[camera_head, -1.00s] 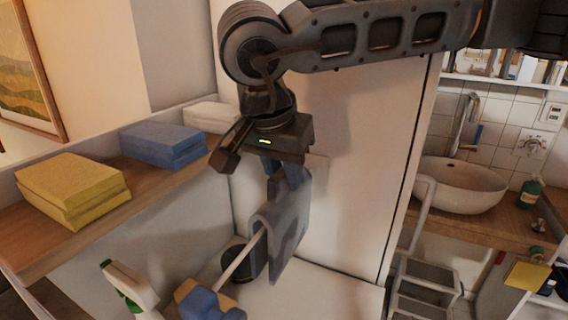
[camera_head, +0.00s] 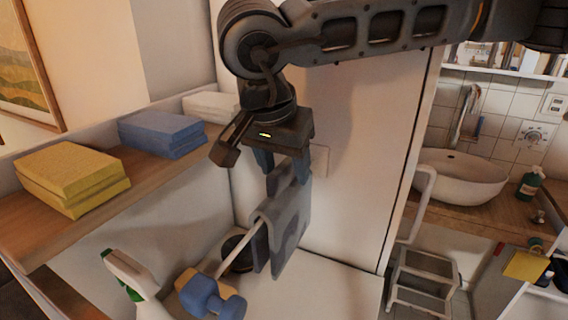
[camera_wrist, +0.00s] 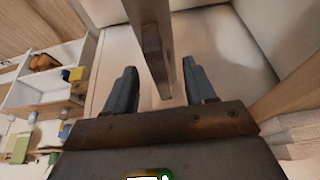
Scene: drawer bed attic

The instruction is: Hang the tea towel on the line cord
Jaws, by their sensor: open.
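The grey tea towel (camera_head: 290,228) hangs folded over the pale line cord (camera_head: 232,258) in the head view, with a flap down each side. A raised bit of its top stands up towards my gripper (camera_head: 285,174). My gripper is open just above the towel, fingers pointing down and spread apart. In the wrist view, the two fingers of my gripper (camera_wrist: 160,75) stand apart, with a narrow grey-brown strip, apparently the towel (camera_wrist: 152,45), between them. I cannot tell whether a finger still touches it. The far end of the cord is hidden by the towel.
A wooden shelf (camera_head: 150,180) at left bears yellow (camera_head: 72,172) and blue (camera_head: 160,132) folded stacks. A pale panel (camera_head: 350,170) rises close behind the towel. A grey step stool (camera_head: 425,275) stands at right.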

